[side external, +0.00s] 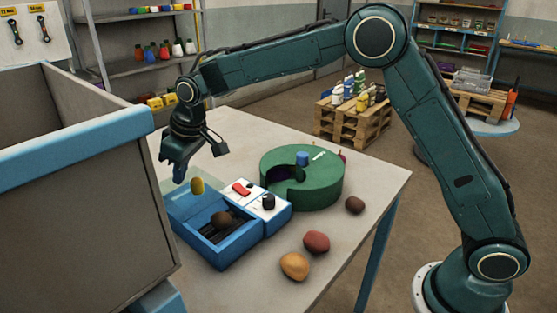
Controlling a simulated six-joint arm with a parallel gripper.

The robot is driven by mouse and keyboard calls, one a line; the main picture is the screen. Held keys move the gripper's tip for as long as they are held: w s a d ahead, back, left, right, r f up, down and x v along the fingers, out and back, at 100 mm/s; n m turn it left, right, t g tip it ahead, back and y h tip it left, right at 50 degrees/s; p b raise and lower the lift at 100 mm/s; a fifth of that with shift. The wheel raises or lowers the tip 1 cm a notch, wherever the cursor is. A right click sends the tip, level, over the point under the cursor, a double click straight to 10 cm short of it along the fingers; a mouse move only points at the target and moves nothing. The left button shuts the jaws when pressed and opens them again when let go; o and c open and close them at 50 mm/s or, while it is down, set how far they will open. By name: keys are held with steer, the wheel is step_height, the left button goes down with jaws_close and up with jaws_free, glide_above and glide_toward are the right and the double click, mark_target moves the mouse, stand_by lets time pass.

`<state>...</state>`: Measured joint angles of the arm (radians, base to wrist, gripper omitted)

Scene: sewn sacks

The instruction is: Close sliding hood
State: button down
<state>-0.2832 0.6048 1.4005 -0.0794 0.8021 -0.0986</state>
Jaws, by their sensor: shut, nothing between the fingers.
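A blue device (213,243) with an open bay sits on the table, and a brown rounded lump (221,219) lies in the bay over dark slats. Its white panel (257,197) carries a red switch (241,189) and a black knob (268,202). A pale, see-through greenish panel (170,188), perhaps the sliding hood, shows at the device's far left. A yellow knob-like piece (197,186) stands at the bay's back edge; I cannot tell what it is fixed to. My gripper (179,179) is shut and empty, pointing down just left of the yellow piece; contact is unclear.
A green round container (318,190) with a cut-out and blue knob stands right of the device. Brown (355,205), red (316,242) and orange (295,266) lumps lie on the table (374,183). A large grey, blue-rimmed bin (70,230) fills the left foreground.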

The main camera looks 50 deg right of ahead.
steer(key=shift+s+d, duration=0.35)
steer(key=shift+s, duration=0.4)
steer(key=s, duration=1.1)
steer(key=shift+s+f, duration=0.15)
steer(key=shift+s, duration=0.25)
steer(key=shift+w, duration=0.1)
step_height(320, 180, up, 10)
steer(key=w, duration=0.1)
steer(key=shift+a, duration=0.25)
stand_by(0.8)
